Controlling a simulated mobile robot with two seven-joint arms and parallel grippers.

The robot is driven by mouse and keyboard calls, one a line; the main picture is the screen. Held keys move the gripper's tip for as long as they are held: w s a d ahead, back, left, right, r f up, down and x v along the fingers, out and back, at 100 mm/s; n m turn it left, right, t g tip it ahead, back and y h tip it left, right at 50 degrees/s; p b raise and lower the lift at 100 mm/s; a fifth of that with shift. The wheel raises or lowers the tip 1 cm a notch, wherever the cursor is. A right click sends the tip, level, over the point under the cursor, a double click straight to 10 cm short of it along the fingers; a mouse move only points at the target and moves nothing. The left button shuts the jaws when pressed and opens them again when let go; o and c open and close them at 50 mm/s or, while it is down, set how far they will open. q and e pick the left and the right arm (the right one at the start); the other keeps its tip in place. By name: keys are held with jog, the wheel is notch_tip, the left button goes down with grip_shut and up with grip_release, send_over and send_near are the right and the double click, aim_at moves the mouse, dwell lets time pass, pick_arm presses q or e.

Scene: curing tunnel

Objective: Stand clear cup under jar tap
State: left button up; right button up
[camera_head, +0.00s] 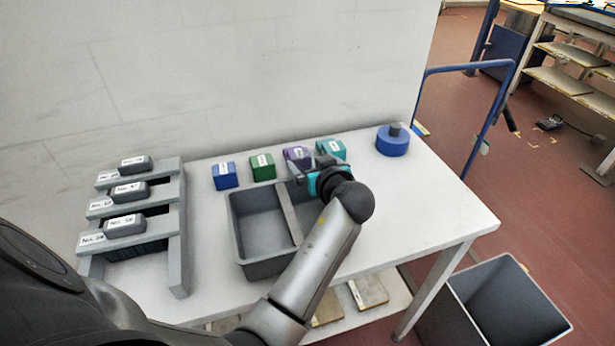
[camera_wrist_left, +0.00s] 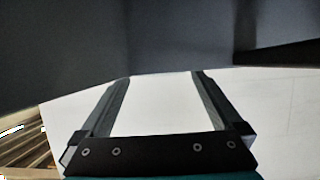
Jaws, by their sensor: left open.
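No clear cup and no jar with a tap show in either view. My left gripper (camera_head: 308,168) is over the back right part of a grey two-compartment bin (camera_head: 267,268), close in front of a purple block (camera_head: 297,154) and a teal block (camera_head: 331,149). I cannot tell whether it touches them. In the left wrist view its two fingers (camera_wrist_left: 160,78) are apart, with only white surface between them. A dark grey surface fills the top of that view. My right gripper is not in view.
A blue block (camera_head: 225,176) and a green block (camera_head: 262,167) stand along the wall. A blue round thing with a dark knob (camera_head: 393,140) stands back right. A grey rack (camera_head: 174,225) with labelled dark blocks is at left. The table's right front is clear. A grey bin (camera_head: 470,335) stands below.

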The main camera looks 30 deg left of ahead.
aim_at(303, 155)
pick_arm(q)
jog(key=b+x, duration=0.1)
jog(key=x, duration=0.5)
jog(key=shift+w+a+f, duration=0.1)
jog(key=shift+a+f, duration=0.05)
jog(key=c, duration=1.3)
jog(key=shift+o, duration=0.2)
